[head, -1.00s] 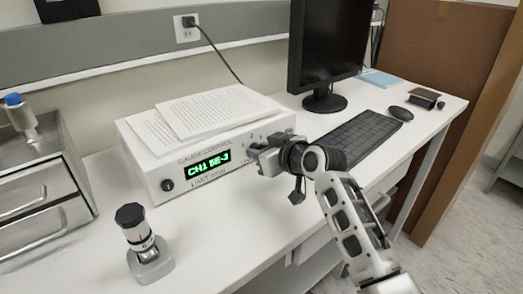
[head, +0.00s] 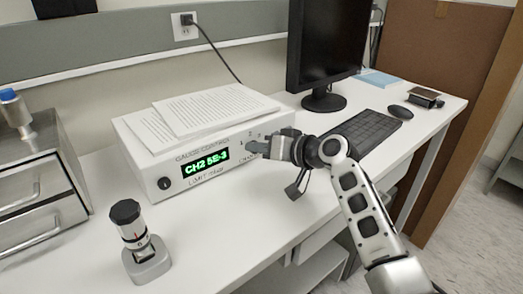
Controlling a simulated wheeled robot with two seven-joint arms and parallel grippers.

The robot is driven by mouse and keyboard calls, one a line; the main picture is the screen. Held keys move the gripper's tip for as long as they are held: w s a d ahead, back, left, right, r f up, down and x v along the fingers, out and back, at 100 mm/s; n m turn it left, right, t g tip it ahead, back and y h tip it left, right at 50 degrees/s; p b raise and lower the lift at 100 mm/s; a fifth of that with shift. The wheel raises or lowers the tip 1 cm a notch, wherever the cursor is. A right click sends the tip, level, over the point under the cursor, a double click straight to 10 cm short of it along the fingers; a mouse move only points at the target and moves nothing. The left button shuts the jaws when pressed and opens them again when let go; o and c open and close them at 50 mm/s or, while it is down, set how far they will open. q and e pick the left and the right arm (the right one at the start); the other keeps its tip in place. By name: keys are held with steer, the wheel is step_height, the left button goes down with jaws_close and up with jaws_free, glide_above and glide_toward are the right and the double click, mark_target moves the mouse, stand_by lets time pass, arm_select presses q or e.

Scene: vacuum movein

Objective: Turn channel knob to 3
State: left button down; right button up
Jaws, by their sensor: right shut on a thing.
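The white gauge control box (head: 166,163) stands on the white bench. Its green display (head: 205,162) reads "CH2 5E-3". The marks 1 and 2 show on the right part of its front panel, with part of the channel label below. My right gripper (head: 259,147) is at that right part of the panel, shut on the channel knob, which is mostly hidden behind the fingers. A small black knob (head: 164,183) is at the left of the panel. My left gripper is not in view.
Papers (head: 206,115) lie on the box. A small black-topped device (head: 137,243) stands at the front left, with a metal case (head: 35,185) behind it. A monitor (head: 325,50), keyboard (head: 362,133) and mouse (head: 401,112) are to the right. The bench between box and device is clear.

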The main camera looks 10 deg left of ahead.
stand_by(0.3)
steer(key=o, duration=1)
steer(key=b+v, duration=0.1)
steer(key=v, duration=1.5)
